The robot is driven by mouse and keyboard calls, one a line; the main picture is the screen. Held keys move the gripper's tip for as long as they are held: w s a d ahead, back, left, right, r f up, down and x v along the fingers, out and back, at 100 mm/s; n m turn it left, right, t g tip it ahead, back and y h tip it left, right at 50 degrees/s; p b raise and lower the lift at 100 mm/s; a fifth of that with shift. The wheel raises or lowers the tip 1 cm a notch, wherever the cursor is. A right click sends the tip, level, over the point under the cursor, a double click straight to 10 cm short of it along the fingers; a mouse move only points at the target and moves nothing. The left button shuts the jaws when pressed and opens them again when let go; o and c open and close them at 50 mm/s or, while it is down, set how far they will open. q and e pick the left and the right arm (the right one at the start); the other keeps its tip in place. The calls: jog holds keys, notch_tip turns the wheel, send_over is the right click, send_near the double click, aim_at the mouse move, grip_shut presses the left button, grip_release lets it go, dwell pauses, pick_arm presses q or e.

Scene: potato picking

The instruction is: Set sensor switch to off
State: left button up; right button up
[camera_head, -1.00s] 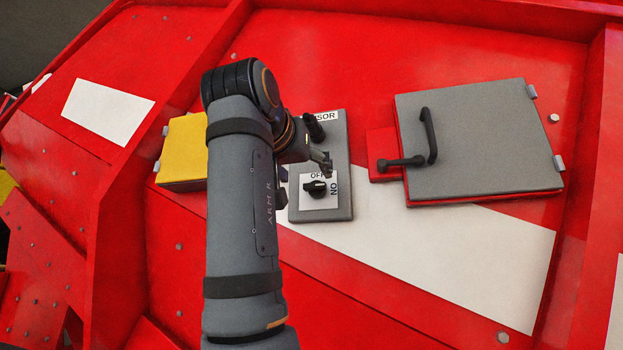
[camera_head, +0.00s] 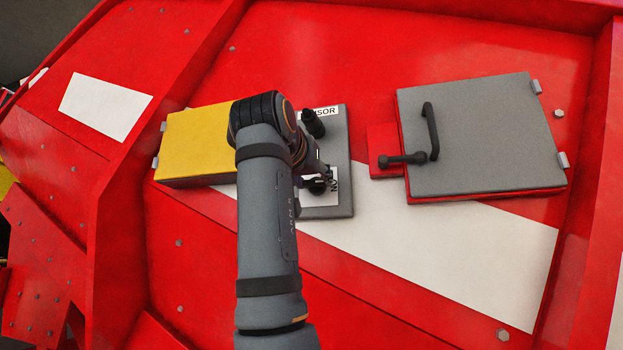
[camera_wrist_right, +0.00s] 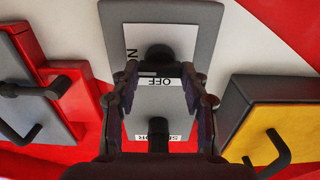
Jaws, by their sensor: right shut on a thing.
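The sensor box (camera_head: 342,150) is a grey plate with a "SENSOR" label on the red panel. Its black switch knob (camera_wrist_right: 160,54) sits on a white label with OFF and ON in the right wrist view. My right gripper (camera_head: 319,184) is at the lower part of the box and covers most of the knob and label in the head view. It is shut on the switch knob, one finger on each side in the right wrist view (camera_wrist_right: 158,90). The knob's pointing direction is hard to tell. My left gripper is not in view.
A yellow box (camera_head: 195,145) is left of the sensor box. A grey hatch (camera_head: 480,130) with a black handle (camera_head: 429,130) is on the right, beside a small red block with a black lever (camera_head: 402,160). A second black knob (camera_head: 313,123) sits under the SENSOR label.

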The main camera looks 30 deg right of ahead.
jog(key=shift+c, duration=0.4)
jog(key=shift+n, duration=0.5)
jog(key=n, duration=0.7)
jog(key=shift+n, duration=0.3)
jog(key=n, duration=0.4)
jog(key=shift+w+a+f, duration=0.1)
jog(key=n+b, duration=0.1)
jog(key=n, duration=0.4)
jog(key=shift+n, duration=0.4)
